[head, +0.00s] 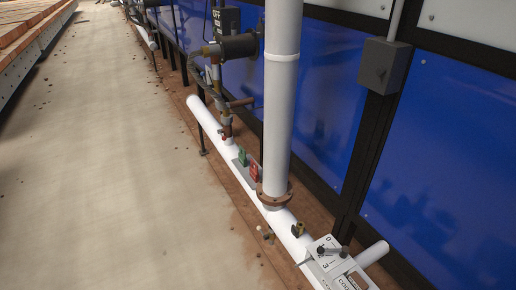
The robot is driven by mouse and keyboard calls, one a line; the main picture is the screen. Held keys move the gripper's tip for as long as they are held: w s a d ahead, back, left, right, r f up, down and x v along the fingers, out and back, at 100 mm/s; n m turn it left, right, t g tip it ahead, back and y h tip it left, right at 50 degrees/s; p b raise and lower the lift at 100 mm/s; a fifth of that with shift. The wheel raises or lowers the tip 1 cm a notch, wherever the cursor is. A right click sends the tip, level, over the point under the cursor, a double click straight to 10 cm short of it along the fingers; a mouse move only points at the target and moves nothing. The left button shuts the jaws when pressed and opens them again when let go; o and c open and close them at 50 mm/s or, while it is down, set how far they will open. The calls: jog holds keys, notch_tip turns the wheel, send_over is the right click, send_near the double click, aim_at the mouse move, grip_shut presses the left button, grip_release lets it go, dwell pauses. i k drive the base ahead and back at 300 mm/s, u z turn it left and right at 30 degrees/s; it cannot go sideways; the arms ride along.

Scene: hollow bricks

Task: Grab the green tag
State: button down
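The green tag (243,156) is a small upright green piece at the middle of the head view. It stands beside a red tag (255,171) on a light plate fixed at the long white horizontal pipe (217,138). The tag's markings are too small to read. My gripper and arm do not show in this view.
A thick white vertical pipe (281,110) rises just right of the tags from a rusty flange (274,194). A grey panel with a lever (330,252) is at the lower right. Blue panels (320,100) stand behind. The concrete floor (110,160) on the left is clear.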

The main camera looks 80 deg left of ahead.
aim_at(242, 159)
jog(key=u, duration=3.5)
jog(key=i, duration=1)
jog(key=u, duration=0.45)
jog(key=i, duration=1.5)
jog(key=z, duration=1.3)
jog(key=i, duration=0.9)
jog(key=z, duration=0.75)
